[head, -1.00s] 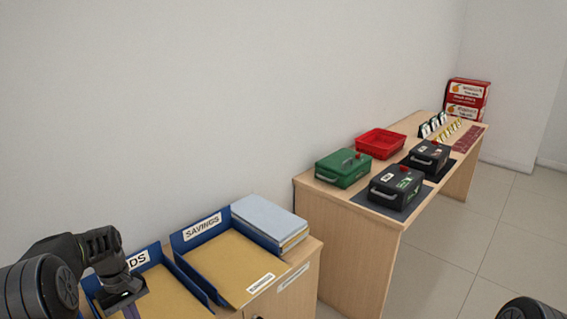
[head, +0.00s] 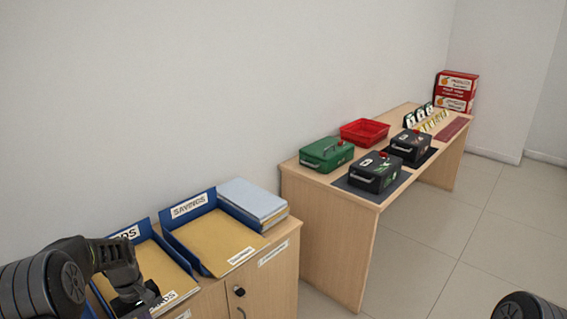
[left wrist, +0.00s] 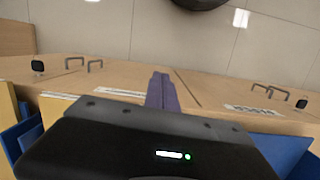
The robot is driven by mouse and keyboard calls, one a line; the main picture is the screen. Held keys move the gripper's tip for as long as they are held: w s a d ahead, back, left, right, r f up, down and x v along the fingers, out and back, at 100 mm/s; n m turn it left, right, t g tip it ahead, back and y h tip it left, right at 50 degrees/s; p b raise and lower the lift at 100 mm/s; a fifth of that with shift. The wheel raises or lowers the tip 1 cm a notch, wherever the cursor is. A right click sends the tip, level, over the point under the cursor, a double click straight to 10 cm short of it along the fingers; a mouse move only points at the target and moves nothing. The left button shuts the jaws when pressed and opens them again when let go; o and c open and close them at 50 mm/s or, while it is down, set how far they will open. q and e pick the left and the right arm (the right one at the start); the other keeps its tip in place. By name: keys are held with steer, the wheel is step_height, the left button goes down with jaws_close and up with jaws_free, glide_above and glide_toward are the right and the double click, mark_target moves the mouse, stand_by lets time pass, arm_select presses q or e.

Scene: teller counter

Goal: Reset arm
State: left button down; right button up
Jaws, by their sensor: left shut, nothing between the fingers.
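My left gripper (head: 136,308) is at the lower left of the head view, in front of the blue tray with a label ending in "DS" (head: 184,262). Part of it is cut off by the bottom edge. In the left wrist view its purple fingers (left wrist: 162,92) are together with nothing between them, above the cabinet's front edge. My right gripper is out of view; only a dark rounded part of my right arm shows at the lower right.
The SAVINGS tray (head: 206,269) holds tan folders beside a stack of pale folders (head: 252,199) on the wooden cabinet (head: 270,275). Farther right, a desk (head: 330,232) bears a green box (head: 326,154), two black boxes and a red tray (head: 364,132). Floor to the right is clear.

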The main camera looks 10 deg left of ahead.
arm_select(q)
steer(key=s+d+f+m+h, duration=0.1)
steer(key=s+d+f+m, duration=0.25)
steer(key=d+f, duration=0.6)
steer(key=s+d+f+m, duration=0.2)
steer(key=s+d+f, duration=0.3)
steer(key=d, duration=0.7)
steer(key=s+d+f+m+t+h, duration=0.1)
steer(key=s+d+f+m, duration=0.2)
steer(key=s+d, duration=1)
steer(key=shift+t, duration=0.3)
steer(key=shift+a, duration=0.15)
